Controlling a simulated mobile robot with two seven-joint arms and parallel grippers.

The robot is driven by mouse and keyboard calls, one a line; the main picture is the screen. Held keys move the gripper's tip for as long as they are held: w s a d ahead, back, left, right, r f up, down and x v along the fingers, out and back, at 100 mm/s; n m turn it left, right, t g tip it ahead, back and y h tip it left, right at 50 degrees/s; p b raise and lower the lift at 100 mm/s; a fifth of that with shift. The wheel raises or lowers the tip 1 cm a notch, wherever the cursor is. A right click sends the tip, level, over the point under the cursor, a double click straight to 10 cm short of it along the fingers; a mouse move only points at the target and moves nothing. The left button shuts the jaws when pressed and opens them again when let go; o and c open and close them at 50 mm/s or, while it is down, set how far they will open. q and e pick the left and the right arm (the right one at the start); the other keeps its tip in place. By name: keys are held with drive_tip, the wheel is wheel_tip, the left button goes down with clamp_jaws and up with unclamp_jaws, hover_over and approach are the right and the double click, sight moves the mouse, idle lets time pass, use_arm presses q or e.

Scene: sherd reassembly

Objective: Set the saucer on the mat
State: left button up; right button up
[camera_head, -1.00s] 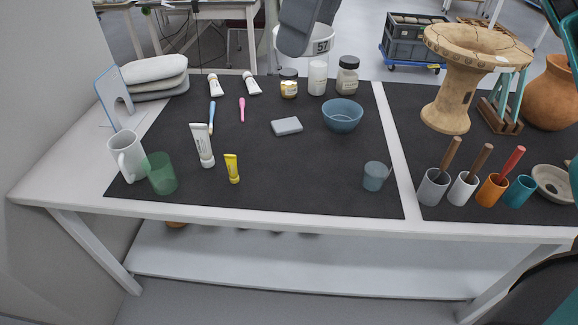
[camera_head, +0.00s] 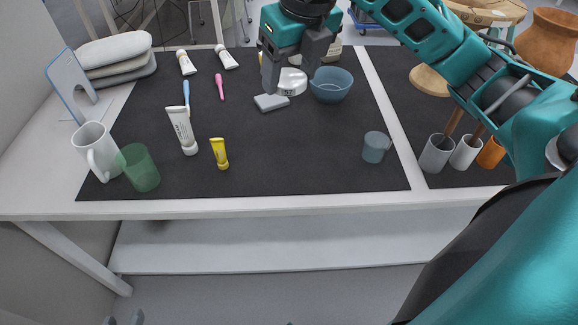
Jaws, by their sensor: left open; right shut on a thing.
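My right gripper (camera_head: 290,75) reaches in from the right over the back of the left dark mat (camera_head: 290,165). It is shut on a white, rounded piece with a dark number on it, apparently the saucer (camera_head: 291,83). The piece is partly hidden by the fingers, just behind the grey block and left of the blue bowl. I cannot tell whether it touches the mat. My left gripper (camera_head: 123,319) shows only as grey fingertips at the bottom left edge, apart and empty, in front of the table.
A grey block (camera_head: 271,102) and blue bowl (camera_head: 331,85) are close to the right gripper. The mat's middle and front are mostly clear.

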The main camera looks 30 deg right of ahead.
drive_tip(key=b, duration=0.4)
hover_over(288, 167)
drive_tip(key=s, duration=0.1)
wheel_tip(288, 167, down, 15)
drive_tip(key=shift+f, duration=0.1)
wheel_tip(288, 167, down, 4)
drive_tip(key=shift+f+b, duration=0.15)
drive_tip(key=shift+b, duration=0.2)
drive_tip(key=shift+f, duration=0.35)
drive_tip(key=shift+f, duration=0.15)
drive_tip(key=o, duration=1.1)
